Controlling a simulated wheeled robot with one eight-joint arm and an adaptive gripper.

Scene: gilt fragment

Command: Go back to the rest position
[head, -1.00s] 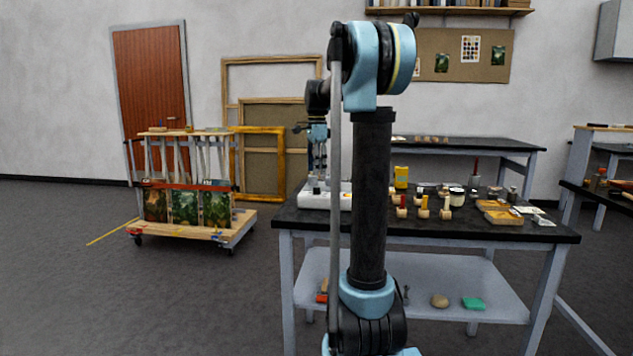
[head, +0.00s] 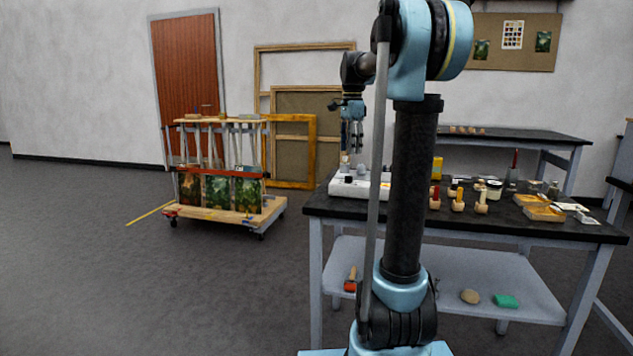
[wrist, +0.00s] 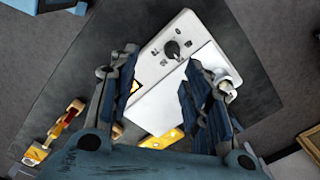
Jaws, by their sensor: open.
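My gripper (head: 352,137) hangs pointing down above the left end of the black-topped workbench (head: 322,205). In the wrist view my gripper (wrist: 158,105) has its two blue-padded fingers apart, with nothing held between them. Below it is a white device (head: 347,187) with a dark knob and printed marks; the device also shows in the wrist view (wrist: 190,62). A gap shows between the fingertips and the device in the head view. My arm stands raised and bent, its column hiding part of the bench.
Several small wooden-handled tools (head: 458,200), a yellow container (head: 437,168) and trays (head: 545,213) stand on the bench. A wheeled cart (head: 215,212) with paintings stands at left, before framed canvases (head: 297,150). The floor (head: 95,240) at left is clear.

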